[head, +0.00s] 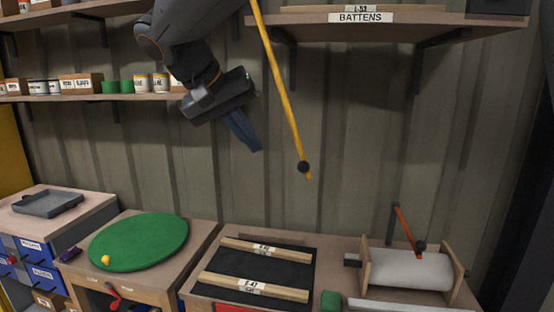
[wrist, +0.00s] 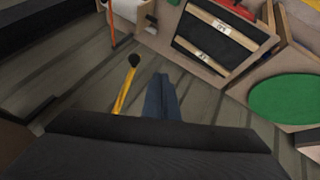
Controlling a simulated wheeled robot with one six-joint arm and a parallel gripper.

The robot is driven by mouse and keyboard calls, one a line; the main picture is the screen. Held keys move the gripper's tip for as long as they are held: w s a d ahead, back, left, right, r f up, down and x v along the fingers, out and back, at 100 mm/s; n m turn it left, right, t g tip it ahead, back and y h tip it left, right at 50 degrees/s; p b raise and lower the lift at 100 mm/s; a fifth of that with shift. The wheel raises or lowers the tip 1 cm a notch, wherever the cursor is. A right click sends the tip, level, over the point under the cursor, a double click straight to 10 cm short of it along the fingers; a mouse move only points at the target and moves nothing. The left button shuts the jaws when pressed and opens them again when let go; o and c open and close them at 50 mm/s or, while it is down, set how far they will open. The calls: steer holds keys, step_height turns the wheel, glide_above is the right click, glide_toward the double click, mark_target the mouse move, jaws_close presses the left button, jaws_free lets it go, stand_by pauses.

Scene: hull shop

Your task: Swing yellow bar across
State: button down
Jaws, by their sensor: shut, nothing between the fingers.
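The yellow bar (head: 281,95) hangs down at a slant from above the picture's top edge, in front of the corrugated wall. A black knob (head: 303,167) sits near its lower end. My gripper (head: 257,148) is shut and empty, pointing down and to the right, to the left of the bar and apart from it. In the wrist view the shut fingers (wrist: 162,80) show beside the yellow bar (wrist: 124,98), and its black knob (wrist: 134,60) lies to the left of the fingertips. The bar's upper end is out of view.
A shelf labelled BATTENS (head: 390,22) is at the upper right. Below are a bench with a green round mat (head: 140,240), a black panel with two battens (head: 255,268), and a white roll (head: 405,270) beside an orange lever (head: 405,230). The wall area right of the bar is open.

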steer(key=w+d+f+p, duration=0.4)
steer(key=w+d+f, duration=0.1)
steer(key=d+f, duration=0.2)
steer(key=shift+d, duration=0.55)
